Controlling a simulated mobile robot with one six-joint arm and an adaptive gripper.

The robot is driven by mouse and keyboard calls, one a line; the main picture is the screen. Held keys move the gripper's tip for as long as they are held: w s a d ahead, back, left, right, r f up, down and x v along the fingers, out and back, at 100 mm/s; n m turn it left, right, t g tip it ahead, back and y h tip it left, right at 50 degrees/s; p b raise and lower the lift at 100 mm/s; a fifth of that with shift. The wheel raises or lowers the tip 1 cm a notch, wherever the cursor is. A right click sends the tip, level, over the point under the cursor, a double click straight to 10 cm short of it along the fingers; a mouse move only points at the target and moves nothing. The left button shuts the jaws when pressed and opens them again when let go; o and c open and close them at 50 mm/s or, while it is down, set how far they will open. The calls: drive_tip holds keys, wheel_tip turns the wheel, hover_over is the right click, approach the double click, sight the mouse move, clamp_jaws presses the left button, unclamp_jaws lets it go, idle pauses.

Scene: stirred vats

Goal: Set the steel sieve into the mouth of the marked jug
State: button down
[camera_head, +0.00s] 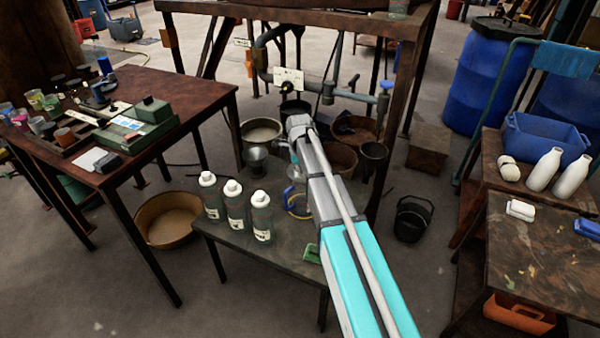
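A small steel vessel (255,158), possibly the sieve, shows just left of the end of my arm, above the back edge of the low dark table (281,253). I cannot tell whether it is held or standing. A clear jug with blue on it (296,201) is on the low table, mostly hidden behind my arm; I cannot make out a mark on it. My gripper (284,146) is a small grey shape at the far end of my arm, close to the steel vessel. Its fingers are too small and covered to tell open from shut.
Several white-capped bottles (235,206) stand on the low table left of the jug. A green item (312,253) lies near its front edge. Basins and buckets (412,218) stand on the floor around it. A pipe frame (290,14) rises behind. Side benches flank left and right.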

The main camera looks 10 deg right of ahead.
drive_tip(key=shift+f+b, duration=1.3)
idle(1.1)
idle(0.3)
drive_tip(key=c, duration=0.7)
unclamp_jaws()
drive_tip(key=shift+r, duration=0.2)
wheel_tip(320, 180, up, 10)
drive_tip(key=p, duration=1)
drive_tip(key=shift+f, duration=0.15)
drive_tip(key=d+r+p, duration=0.2)
drive_tip(key=r+p, duration=0.4)
drive_tip(key=d+r+m+p, duration=0.1)
drive_tip(key=d+r+p, duration=0.2)
drive_tip(key=r+p, duration=0.3)
drive_tip(key=s+d+r+m+p, duration=0.1)
drive_tip(key=d+r+p, duration=0.2)
drive_tip(key=r+p, duration=0.3)
drive_tip(key=shift+d+r+p, duration=0.1)
drive_tip(key=shift+r+p, duration=0.3)
